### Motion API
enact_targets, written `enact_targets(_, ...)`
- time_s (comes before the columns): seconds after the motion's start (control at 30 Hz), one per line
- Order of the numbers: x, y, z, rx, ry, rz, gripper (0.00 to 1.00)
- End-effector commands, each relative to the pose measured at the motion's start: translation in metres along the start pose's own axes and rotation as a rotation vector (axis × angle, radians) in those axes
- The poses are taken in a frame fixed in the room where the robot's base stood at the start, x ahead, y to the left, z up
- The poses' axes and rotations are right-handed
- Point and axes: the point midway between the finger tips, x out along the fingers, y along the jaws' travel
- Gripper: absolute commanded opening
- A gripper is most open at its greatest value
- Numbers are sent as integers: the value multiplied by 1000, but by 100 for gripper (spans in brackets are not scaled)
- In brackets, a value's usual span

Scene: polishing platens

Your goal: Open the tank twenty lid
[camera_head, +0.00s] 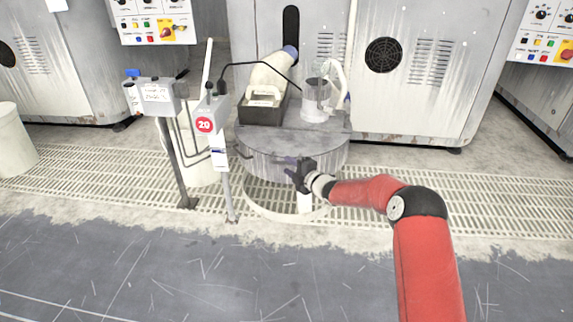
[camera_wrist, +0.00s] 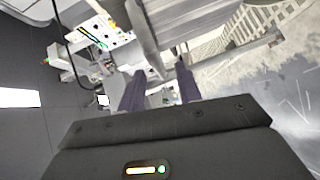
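A round grey metal tank (camera_head: 290,152) stands in the middle of the head view, with a flat grey top (camera_head: 345,127). A red round sign reading 20 (camera_head: 205,125) is on a post at its left front. My gripper (camera_head: 290,167) is at the tank's front side, below the top edge. In the wrist view my gripper (camera_wrist: 160,86) has its two dark fingers apart, with a gap between them. The tank's curved side (camera_wrist: 178,20) shows just above the fingers there. I cannot tell whether the fingers touch anything. No lid handle can be made out clearly.
A grey control box (camera_head: 157,92) on a post stands left. Grey machines (camera_head: 420,60) stand behind. The floor in front is clear.

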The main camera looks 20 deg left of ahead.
Motion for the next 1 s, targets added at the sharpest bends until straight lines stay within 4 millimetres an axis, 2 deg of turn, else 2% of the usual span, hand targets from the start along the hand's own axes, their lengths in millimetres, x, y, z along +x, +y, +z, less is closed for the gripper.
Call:
enact_targets(0.1, 17, -1, 0, -1, 0, 0, 34)
enact_targets(0.23, 28, 0, 0, 0, 0, 0, 34)
enact_targets(0.6, 33, 0, 0, 1, -2, -1, 34)
enact_targets(0.67, 33, 0, 0, 1, -2, -1, 29)
enact_targets(0.87, 33, 0, 0, 1, -2, -1, 3)
enact_targets(0.9, 33, 0, 0, 1, -2, -1, 0)
enact_targets(1.0, 33, 0, 0, 1, -2, -1, 0)
